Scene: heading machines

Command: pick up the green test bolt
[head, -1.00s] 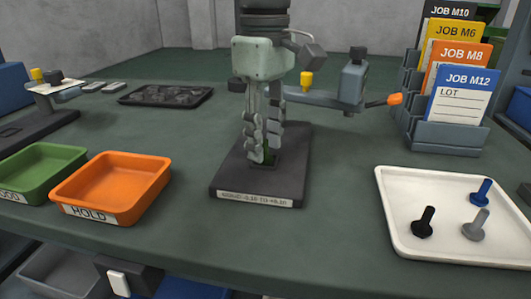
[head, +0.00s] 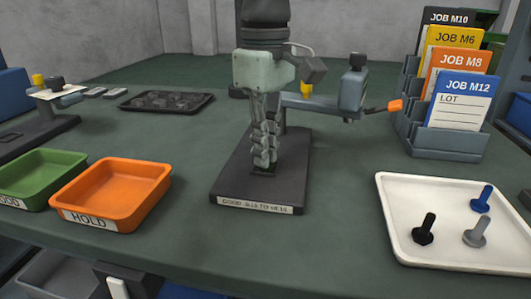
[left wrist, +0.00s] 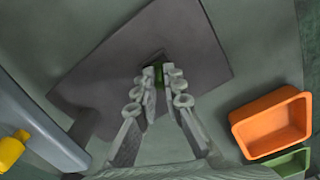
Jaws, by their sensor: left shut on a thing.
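The green test bolt (left wrist: 158,76) shows in the left wrist view as a small green piece between my left fingertips, over the dark base plate (left wrist: 200,62). My left gripper (head: 264,160) is shut on the bolt, pointing down at the dark socket on the plate. It also shows in the left wrist view (left wrist: 158,72). In the head view the fingers hide the bolt. I cannot tell whether the bolt's lower end is still in the socket. My right gripper is not in view.
A white tray (head: 400,245) with black, grey and blue bolts lies at right. An orange HOLD bin (head: 115,190) and green bin (head: 40,178) stand at left. A gauge stand arm (head: 315,103) with an orange-tipped lever is close behind the gripper. Job cards (head: 460,95) stand at back right.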

